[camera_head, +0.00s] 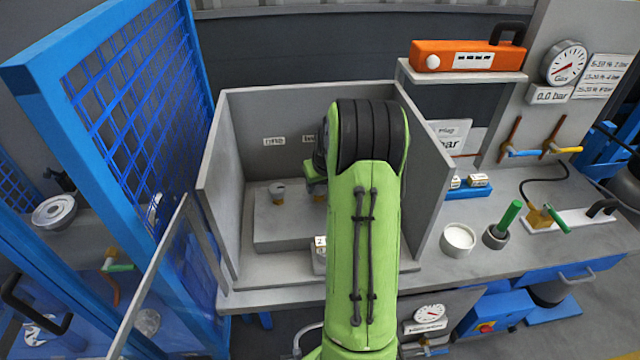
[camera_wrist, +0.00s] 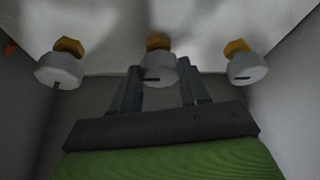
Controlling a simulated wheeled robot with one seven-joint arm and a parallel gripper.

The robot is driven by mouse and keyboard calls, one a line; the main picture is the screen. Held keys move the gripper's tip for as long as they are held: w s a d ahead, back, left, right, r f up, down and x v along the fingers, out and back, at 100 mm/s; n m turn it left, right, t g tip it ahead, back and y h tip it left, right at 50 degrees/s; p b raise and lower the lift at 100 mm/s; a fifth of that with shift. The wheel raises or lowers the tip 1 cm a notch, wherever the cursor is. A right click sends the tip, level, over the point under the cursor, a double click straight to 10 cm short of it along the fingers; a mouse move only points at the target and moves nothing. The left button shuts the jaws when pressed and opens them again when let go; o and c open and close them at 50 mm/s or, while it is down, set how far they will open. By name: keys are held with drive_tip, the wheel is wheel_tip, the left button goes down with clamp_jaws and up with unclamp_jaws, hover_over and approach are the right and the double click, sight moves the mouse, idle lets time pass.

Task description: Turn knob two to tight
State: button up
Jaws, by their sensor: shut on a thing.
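Three grey round knobs on brass hex nuts show in the wrist view: a left knob (camera_wrist: 60,70), a middle knob (camera_wrist: 160,72) and a right knob (camera_wrist: 246,68). The middle one appears to be knob two. My gripper (camera_wrist: 158,80) has one finger on each side of the middle knob and is shut on it. The dark mark on the middle and right knobs lies roughly level; on the left knob it points steeply down. In the head view one knob (camera_head: 278,189) stands clear on the grey step; my arm hides most of the others and the fingertips.
Grey shell walls (camera_head: 222,200) enclose the knobs left, right and behind. A small label block marked 2 (camera_head: 320,242) sits in front, partly behind my arm. Wall labels (camera_head: 274,141) are hard to read. A blue mesh gate (camera_head: 130,95) stands left; a white bowl (camera_head: 458,239) lies right.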

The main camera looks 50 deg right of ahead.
drive_tip(key=o, duration=1.1)
drive_tip(key=shift+c, duration=0.2)
drive_tip(key=p+v, duration=0.2)
drive_tip(key=v, duration=1.3)
drive_tip(key=shift+r, duration=0.4)
